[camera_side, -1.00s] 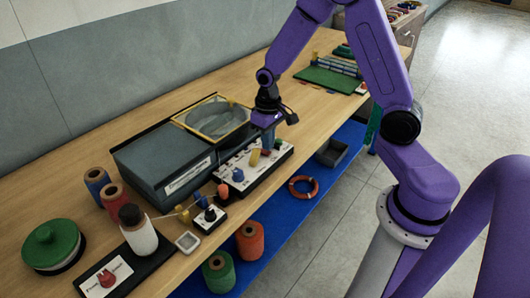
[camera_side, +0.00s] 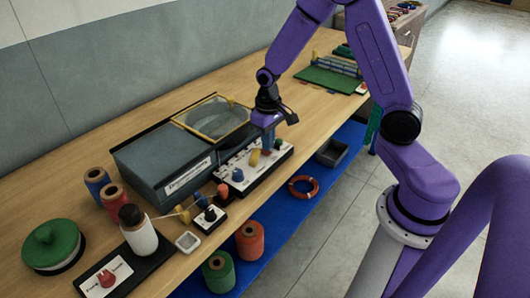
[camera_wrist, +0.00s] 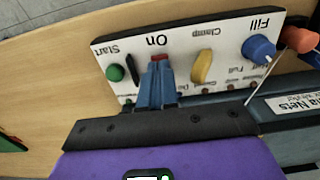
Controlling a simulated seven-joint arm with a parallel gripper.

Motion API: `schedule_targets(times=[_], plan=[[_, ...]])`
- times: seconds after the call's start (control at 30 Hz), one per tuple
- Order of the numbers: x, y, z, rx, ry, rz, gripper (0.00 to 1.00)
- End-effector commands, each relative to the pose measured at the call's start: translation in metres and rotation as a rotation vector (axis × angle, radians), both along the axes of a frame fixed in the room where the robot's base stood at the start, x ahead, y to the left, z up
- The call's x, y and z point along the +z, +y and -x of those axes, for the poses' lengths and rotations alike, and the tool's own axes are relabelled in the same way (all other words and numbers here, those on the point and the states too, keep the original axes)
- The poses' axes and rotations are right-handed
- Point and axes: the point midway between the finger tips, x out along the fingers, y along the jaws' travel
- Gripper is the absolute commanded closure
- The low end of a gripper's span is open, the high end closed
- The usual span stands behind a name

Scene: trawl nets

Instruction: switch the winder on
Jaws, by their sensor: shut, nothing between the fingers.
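The white control panel (camera_wrist: 110,47) has printed labels Start, On, Clamp and Fill in the wrist view. It also shows in the side view (camera_side: 228,160), at the front of the grey winder box (camera_side: 165,165). A red switch (camera_wrist: 158,57) sits beside the On label. My gripper (camera_wrist: 157,68) is shut and empty, its blue fingertips at the red switch and covering part of it. Whether they touch it, and which way it is set, I cannot tell. In the side view my gripper (camera_side: 267,142) is low over the panel.
Beside the switch are a black lever (camera_wrist: 130,68), a green Start button (camera_wrist: 115,72), a yellow Clamp knob (camera_wrist: 203,66) and a blue Fill knob (camera_wrist: 258,48). An orange-red knob (camera_wrist: 300,39) stands past the panel's end. Spools, including a red one (camera_side: 113,196), stand at the left.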

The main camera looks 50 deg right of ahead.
Motion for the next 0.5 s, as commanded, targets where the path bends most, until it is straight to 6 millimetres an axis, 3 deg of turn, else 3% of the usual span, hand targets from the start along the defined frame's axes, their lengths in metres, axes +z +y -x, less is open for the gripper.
schedule_targets(times=[0.5], plan=[[-0.0047,0.0000,0.0001,0.000,0.001,0.000,1.00]])
